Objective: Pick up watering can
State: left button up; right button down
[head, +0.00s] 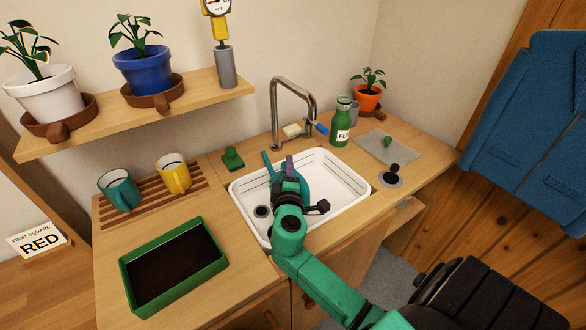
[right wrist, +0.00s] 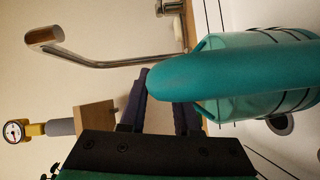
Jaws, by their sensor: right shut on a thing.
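The teal watering can (head: 269,164) is at the white sink (head: 340,170) in the head view, mostly hidden behind my right gripper (head: 289,172). In the right wrist view the can (right wrist: 225,75) shows a smooth teal handle and a clear teal body with dark marking lines. My right gripper (right wrist: 160,92) is shut on its handle, with a dark finger on each side. I cannot tell whether the can touches the sink floor. My left gripper is not in view.
The tap (head: 292,105) arches over the back of the sink. A green bottle (head: 341,122) and an orange potted plant (head: 369,92) stand behind right. A soil tray (head: 174,266), yellow mug (head: 174,174) and teal mug (head: 119,190) are left. A shelf (head: 140,114) overhangs the back left.

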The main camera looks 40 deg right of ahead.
notch_tip(320, 180, up, 13)
jog(key=p, duration=0.2)
jog(key=shift+p, duration=0.3)
dwell(0.3)
